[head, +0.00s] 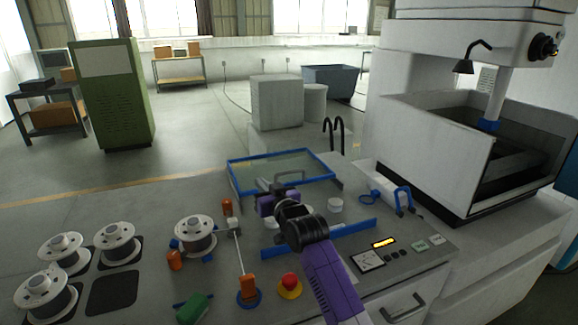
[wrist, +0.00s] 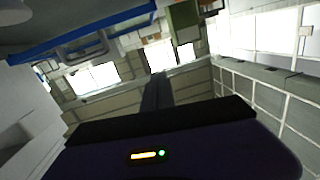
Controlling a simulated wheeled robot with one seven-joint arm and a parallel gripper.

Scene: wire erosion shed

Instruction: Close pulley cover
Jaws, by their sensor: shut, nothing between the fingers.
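The pulley cover (head: 245,174) is a clear panel in a blue frame, standing open and tilted at the back of the console. A grey handle shows at its lower part. In the wrist view, the blue-framed cover (wrist: 110,32) and a handle fill the upper left, above my gripper. My gripper (head: 268,200) is shut and empty, just in front of the cover's lower edge in the head view. Whether it touches the cover cannot be told. My wrist hides part of the pulley bay, where a white pulley (head: 335,204) shows behind the blue front rail (head: 348,239).
A wire spool (head: 196,236), an orange-capped lever (head: 248,282) and a red button (head: 289,281) stand left of my arm. More spools (head: 47,292) are at the far left. A blue-handled fitting (head: 403,197) and the white machine tank (head: 440,150) stand to the right.

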